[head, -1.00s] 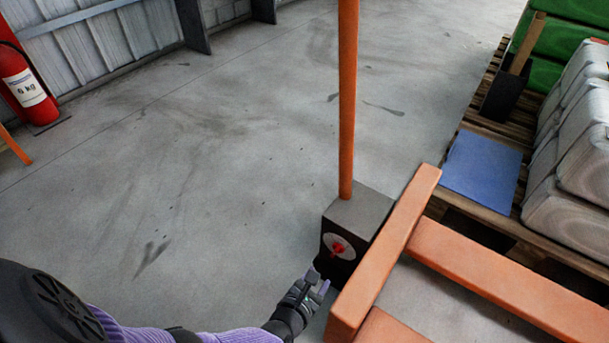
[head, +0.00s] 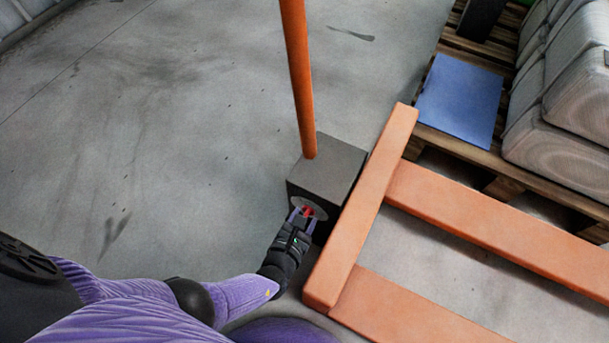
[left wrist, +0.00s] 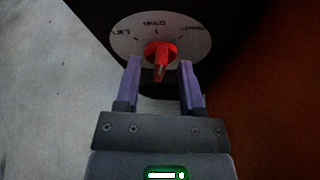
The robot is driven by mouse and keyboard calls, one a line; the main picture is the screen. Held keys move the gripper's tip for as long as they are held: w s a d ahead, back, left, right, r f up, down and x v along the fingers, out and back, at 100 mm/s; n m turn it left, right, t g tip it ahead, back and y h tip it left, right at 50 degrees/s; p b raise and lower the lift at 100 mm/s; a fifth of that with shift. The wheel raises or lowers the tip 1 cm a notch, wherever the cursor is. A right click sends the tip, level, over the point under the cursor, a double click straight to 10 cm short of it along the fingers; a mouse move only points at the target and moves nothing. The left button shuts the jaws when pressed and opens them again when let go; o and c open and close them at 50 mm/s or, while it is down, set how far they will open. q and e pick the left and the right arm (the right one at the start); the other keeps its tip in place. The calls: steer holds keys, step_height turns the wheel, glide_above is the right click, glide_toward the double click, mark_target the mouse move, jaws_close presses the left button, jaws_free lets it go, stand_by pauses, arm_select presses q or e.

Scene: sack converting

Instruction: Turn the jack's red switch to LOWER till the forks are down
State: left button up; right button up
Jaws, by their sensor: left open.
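The jack's red switch (left wrist: 160,58) sits on a round pale dial (left wrist: 190,35) with dark lettering. The lettering appears upside down or tilted in the left wrist view, and I cannot read it surely. The switch's pointed end faces down towards me in that view. My left gripper (left wrist: 157,72) is open, its two purple fingers on either side of the switch. In the head view my left gripper (head: 303,219) is at the dial on the dark box (head: 331,168) at the foot of the orange handle (head: 298,80). The orange forks (head: 490,227) reach right. My right gripper is not in view.
A wooden pallet (head: 470,147) stands at the right with a blue sheet (head: 461,98) and pale sacks (head: 565,125) on it. An orange beam (head: 362,210) lies close to the right of the box. The floor at left is clear.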

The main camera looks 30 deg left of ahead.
arm_select(q)
steer(key=shift+w, duration=0.1)
jaws_close()
stand_by(0.3)
